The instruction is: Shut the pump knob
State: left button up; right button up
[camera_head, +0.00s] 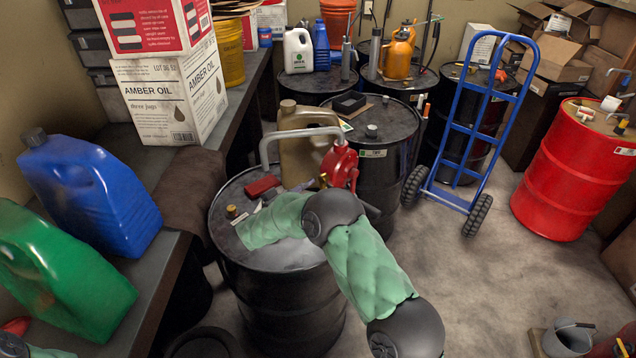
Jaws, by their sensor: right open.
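A red pump (340,167) with a pale grey curved spout (290,135) stands on a black oil drum (280,300) in the middle of the head view. The pump's knob is too small or covered to make out clearly. My right arm (365,265), in a green sleeve with black joints, reaches over the drum from the lower right. Its front joint is just below the pump. The right gripper's fingers are mostly hidden near the pump, and I see nothing held in them. My left arm (45,352) shows only at the bottom left corner; its gripper is out of view.
A red box-like item (262,187) and a small yellow cap (231,211) lie on the drum top. A tan jug (300,125) stands behind the pump. A bench with blue (95,195) and green (60,270) jugs runs left.

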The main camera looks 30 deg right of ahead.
aim_at(321, 179)
jog(key=x, duration=0.5)
jog(key=shift+w, duration=0.1)
jog(key=shift+r, duration=0.1)
grip_shut()
